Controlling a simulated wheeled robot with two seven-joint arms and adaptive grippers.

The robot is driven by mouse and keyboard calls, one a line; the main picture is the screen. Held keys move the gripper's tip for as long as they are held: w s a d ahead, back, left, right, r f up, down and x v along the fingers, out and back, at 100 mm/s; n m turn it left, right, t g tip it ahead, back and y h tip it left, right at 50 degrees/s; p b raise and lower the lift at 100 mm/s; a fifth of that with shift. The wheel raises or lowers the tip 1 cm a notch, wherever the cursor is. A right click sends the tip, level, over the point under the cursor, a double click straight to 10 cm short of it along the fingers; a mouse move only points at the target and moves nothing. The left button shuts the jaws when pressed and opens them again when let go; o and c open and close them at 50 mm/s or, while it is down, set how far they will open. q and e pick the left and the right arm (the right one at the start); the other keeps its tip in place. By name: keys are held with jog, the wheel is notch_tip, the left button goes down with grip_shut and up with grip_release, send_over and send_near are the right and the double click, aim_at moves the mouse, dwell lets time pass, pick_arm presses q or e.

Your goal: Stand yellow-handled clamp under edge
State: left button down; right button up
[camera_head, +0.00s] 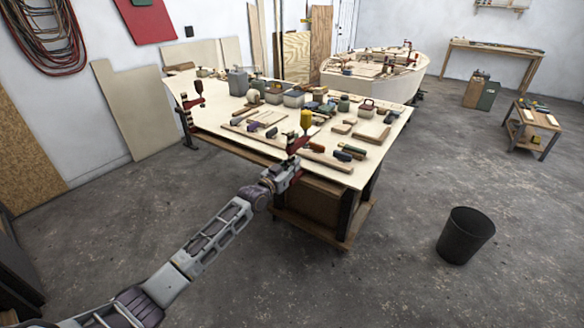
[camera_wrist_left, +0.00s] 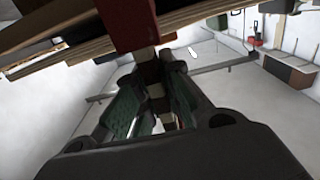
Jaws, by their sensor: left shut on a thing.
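The yellow-handled clamp (camera_head: 306,119) stands upright at the front edge of the workbench (camera_head: 228,135), its yellow handle above the tabletop and its red body below the handle. My left gripper (camera_head: 288,174) is at that edge, just below the clamp's red part, and is shut on the clamp. In the left wrist view, the clamp's red part (camera_wrist_left: 129,25) crosses the layered board edge, and its bar runs down between my left gripper's green-padded fingers (camera_wrist_left: 152,100). Whether the clamp's jaws touch the board is too small to tell. My right gripper is not in view.
Another red clamp (camera_head: 197,88) is at the bench's left edge. Tools, wood blocks and containers (camera_head: 293,98) crowd the top. A black bin (camera_head: 466,235) stands on the floor at right. A boat hull (camera_head: 370,78) is behind. The floor in front is clear.

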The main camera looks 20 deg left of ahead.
pick_arm(q)
jog(key=shift+b+x, duration=1.8)
jog(key=shift+x, duration=0.75)
jog(key=shift+r, duration=0.2)
dwell(0.5)
jog(key=c, duration=1.5)
grip_release()
jog(key=shift+f, duration=0.1)
jog(key=shift+f, duration=0.15)
jog(key=shift+s, duration=0.1)
jog(key=shift+s, duration=0.1)
jog(key=shift+v, duration=5.85)
